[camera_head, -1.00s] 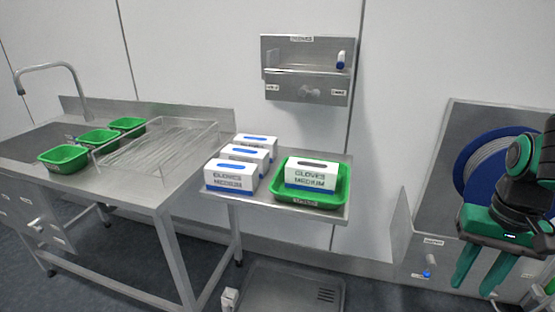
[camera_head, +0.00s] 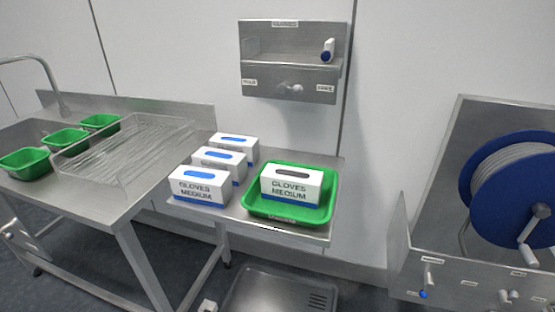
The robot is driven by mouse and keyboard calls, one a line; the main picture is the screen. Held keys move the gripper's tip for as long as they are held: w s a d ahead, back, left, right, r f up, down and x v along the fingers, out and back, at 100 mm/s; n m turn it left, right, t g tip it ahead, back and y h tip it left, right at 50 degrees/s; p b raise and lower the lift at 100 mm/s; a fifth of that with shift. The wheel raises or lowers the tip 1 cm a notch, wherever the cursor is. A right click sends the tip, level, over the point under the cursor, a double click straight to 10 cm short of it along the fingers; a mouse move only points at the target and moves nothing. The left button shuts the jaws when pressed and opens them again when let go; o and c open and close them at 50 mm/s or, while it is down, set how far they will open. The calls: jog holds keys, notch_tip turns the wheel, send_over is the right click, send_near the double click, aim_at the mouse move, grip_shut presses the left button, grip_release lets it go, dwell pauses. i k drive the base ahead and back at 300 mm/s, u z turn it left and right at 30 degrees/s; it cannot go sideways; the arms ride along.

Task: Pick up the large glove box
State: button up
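Three white and blue glove boxes stand in a row on the steel shelf: a front box (camera_head: 198,189) whose label reads GLOVES MEDIUM, a middle box (camera_head: 237,162) and a back box (camera_head: 250,147). The size words on the middle and back boxes are hidden or too small to read. Another white box (camera_head: 291,190), also marked GLOVES MEDIUM, sits in a green tray (camera_head: 329,202) to their right; its top opening looks grey, while the others have blue ones. I cannot tell which box is large. My gripper is out of view.
A steel sink bench (camera_head: 88,199) with several green trays and a clear rack (camera_head: 125,147) stands at left. A wall dispenser (camera_head: 294,80) hangs above the shelf (camera_head: 316,232). A blue hose reel (camera_head: 515,185) is at right. A steel floor basin (camera_head: 270,290) lies below.

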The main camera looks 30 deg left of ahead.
aim_at(235, 163)
jog(key=z, duration=1.4)
jog(key=k, duration=1.9)
jog(key=u, duration=1.75)
jog(key=i, duration=0.55)
jog(key=u, duration=0.1)
